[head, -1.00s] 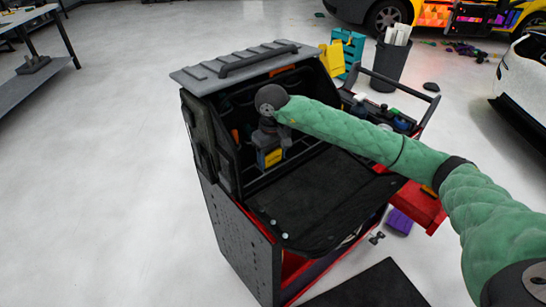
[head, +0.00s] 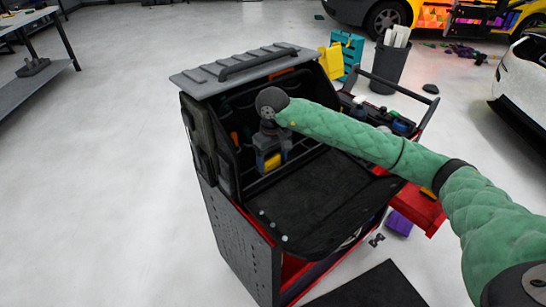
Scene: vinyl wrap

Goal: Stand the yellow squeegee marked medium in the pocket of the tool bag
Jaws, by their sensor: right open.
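The black tool bag (head: 325,200) stands open on a red and dark cart, its front flap folded down and its pockets along the back. My right gripper (head: 272,158) points down inside the bag, in front of the pockets, and is open. The yellow squeegee (head: 272,163) shows as a small yellow patch between the fingertips. It seems to sit in a pocket, but its lower part is hidden and its marking is too small to read. I cannot tell whether the fingers touch it. My left gripper is out of view.
The bag's grey ribbed lid (head: 250,63) rises behind the gripper. Other tools (head: 400,125) lie in a tray on the right. A dark bin (head: 389,65) and yellow and teal crates (head: 348,48) stand behind. The floor at left is clear.

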